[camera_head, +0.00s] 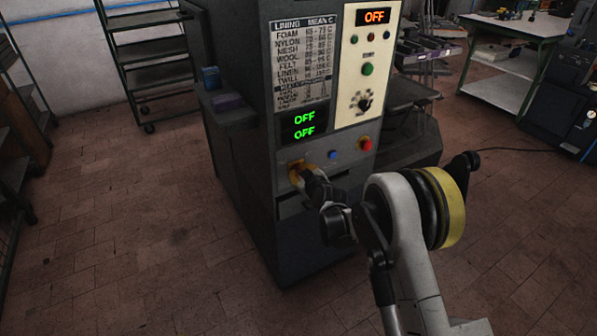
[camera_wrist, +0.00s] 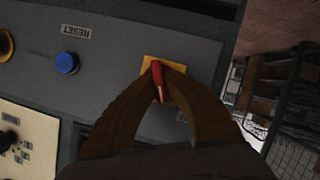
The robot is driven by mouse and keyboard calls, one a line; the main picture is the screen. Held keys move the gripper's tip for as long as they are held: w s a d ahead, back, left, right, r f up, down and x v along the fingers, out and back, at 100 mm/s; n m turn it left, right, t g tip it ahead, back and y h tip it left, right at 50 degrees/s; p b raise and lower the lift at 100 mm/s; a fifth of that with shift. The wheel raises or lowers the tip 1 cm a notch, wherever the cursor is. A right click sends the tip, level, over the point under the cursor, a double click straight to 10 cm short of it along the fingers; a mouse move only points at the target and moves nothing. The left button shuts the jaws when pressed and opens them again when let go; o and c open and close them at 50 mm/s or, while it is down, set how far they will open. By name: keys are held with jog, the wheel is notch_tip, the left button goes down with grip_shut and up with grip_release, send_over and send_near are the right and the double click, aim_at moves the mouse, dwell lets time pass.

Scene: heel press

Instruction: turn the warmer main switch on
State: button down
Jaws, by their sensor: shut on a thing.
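The warmer main switch is a red handle (camera_wrist: 157,82) on a yellow plate (camera_wrist: 150,66) in the wrist view. My gripper (camera_wrist: 158,78) is shut on the red handle, one finger on each side of it. In the head view the yellow plate (camera_head: 297,172) shows at the lower left of the machine's front, and my gripper (camera_head: 306,172) reaches it; the handle is mostly hidden there. Two green displays (camera_head: 304,126) above the switch read OFF. An upper orange display (camera_head: 374,17) also reads OFF.
A blue RESET button (camera_wrist: 67,63) sits beside the switch. A red button (camera_head: 365,144) lies farther right on the machine (camera_head: 245,150). The cream panel (camera_head: 350,95) above carries a green button (camera_head: 367,69) and a black knob (camera_head: 365,105).

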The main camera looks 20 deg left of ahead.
jog(key=m+g+y, duration=0.1)
jog(key=m, duration=0.1)
jog(key=shift+w+m+g, duration=0.15)
jog(key=shift+m+g, duration=0.15)
jog(key=shift+d+m+g+y, duration=0.15)
jog(key=shift+m+g+y, duration=0.5)
jog(key=shift+m, duration=0.55)
jog(key=m+g+y, duration=0.1)
jog(key=m, duration=0.1)
jog(key=m+g+y, duration=0.1)
jog(key=m, duration=0.1)
jog(key=shift+w, duration=0.15)
jog(key=shift+m+y, duration=0.25)
jog(key=shift+m, duration=0.05)
jog(key=c, duration=1.5)
grip_release()
jog(key=v, duration=1.2)
